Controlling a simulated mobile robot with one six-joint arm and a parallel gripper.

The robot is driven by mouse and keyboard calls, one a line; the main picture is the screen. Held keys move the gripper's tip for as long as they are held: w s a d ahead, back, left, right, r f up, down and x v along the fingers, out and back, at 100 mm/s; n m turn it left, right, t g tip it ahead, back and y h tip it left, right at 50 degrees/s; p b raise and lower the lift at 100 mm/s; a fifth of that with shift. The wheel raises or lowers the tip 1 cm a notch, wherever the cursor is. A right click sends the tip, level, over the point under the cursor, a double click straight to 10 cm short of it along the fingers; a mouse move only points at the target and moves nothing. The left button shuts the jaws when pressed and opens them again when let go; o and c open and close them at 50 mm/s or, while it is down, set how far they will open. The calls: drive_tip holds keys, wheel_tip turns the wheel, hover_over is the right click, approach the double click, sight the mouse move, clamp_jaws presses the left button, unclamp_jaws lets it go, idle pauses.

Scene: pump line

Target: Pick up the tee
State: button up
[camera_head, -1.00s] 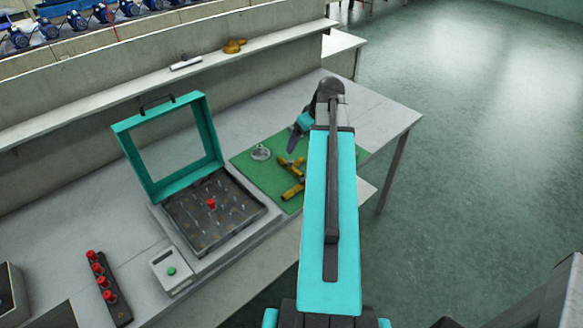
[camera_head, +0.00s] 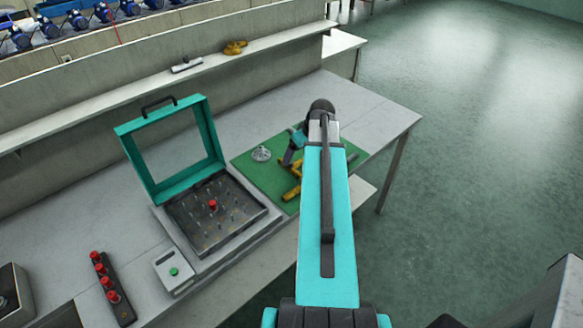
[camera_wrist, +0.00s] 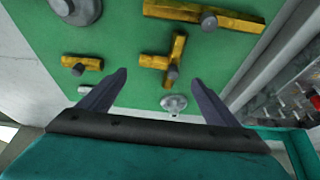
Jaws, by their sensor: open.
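The tee, a yellow brass T-shaped fitting (camera_wrist: 177,51) with a dark grey end, lies on the green mat (camera_wrist: 120,42) in the wrist view. It is beyond my gripper (camera_wrist: 159,78), roughly in line with the gap between the fingertips. My gripper is open with nothing between its fingers. In the head view my gripper (camera_head: 287,158) hangs over the green mat (camera_head: 254,177), close to the brass pieces (camera_head: 292,192). It partly covers them, so I cannot tell there which one is the tee.
Near the tee lie a long brass fitting (camera_wrist: 205,14), a small brass fitting (camera_wrist: 82,63) and a small silver disc part (camera_wrist: 173,103). A silver flange (camera_head: 261,153) sits on the mat. Left stands an open teal-lidded case (camera_head: 168,190), with a green-button box (camera_head: 173,271) in front.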

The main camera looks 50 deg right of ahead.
sight(295, 163)
drive_tip(key=shift+w+f, duration=0.2)
drive_tip(key=shift+f, duration=0.25)
drive_tip(key=shift+f, duration=0.1)
drive_tip(key=shift+p+x, duration=1.4)
drive_tip(key=shift+x, duration=1.05)
drive_tip(key=shift+d, duration=0.1)
drive_tip(key=shift+c, duration=0.3)
drive_tip(key=c, duration=1.4)
drive_tip(key=shift+o, duration=0.2)
wheel_tip(295, 163, up, 10)
drive_tip(key=b, duration=0.3)
